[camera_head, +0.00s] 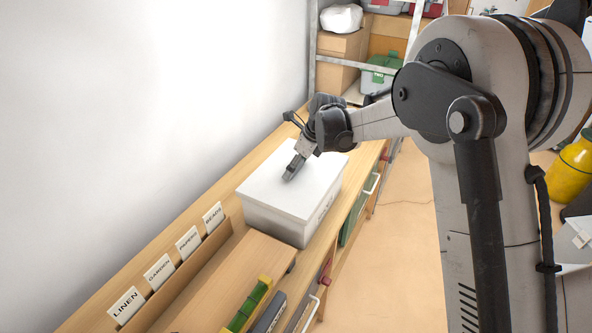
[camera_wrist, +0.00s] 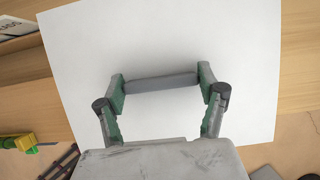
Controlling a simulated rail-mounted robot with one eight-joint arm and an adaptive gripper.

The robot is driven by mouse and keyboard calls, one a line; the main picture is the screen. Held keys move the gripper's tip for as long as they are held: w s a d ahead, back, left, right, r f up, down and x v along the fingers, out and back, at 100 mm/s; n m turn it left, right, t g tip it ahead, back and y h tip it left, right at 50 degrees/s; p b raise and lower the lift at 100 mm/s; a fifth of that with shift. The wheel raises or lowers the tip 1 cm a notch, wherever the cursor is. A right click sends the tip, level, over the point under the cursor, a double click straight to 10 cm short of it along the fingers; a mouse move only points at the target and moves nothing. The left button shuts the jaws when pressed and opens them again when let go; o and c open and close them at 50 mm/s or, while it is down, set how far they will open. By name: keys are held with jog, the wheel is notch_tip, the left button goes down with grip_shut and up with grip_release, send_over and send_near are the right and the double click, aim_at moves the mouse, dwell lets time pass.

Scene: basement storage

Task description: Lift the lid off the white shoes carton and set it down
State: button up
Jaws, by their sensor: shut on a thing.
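The white carton (camera_head: 282,230) stands on the wooden bench top against the wall. Its white lid (camera_head: 262,188) sits on top and looks level. Dark lettering on the carton's front side is partly hidden and too small to read. The lid also fills most of the wrist view (camera_wrist: 180,45), with a grey bar handle (camera_wrist: 161,83) across its middle. My gripper (camera_head: 291,174) reaches down over the lid. In the wrist view its two green-padded fingers (camera_wrist: 161,86) are shut on the handle, one at each end.
A file box with label cards (camera_head: 160,268) stands along the wall at the left front. A wooden box top (camera_head: 232,268) and a green-yellow level (camera_head: 248,305) lie in front of the carton. Shelving with cardboard boxes (camera_head: 338,60) stands behind. Bare bench shows beyond the carton.

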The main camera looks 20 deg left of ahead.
jog(key=shift+r, duration=0.15)
notch_tip(320, 180, up, 4)
jog(key=shift+b, duration=0.45)
jog(key=s+a+r+p, duration=0.1)
jog(key=s+a+r, duration=0.4)
jog(key=s+r, duration=0.5)
jog(key=shift+s+r, duration=0.25)
jog(key=shift+r, duration=1.1)
jog(key=shift+w, duration=0.1)
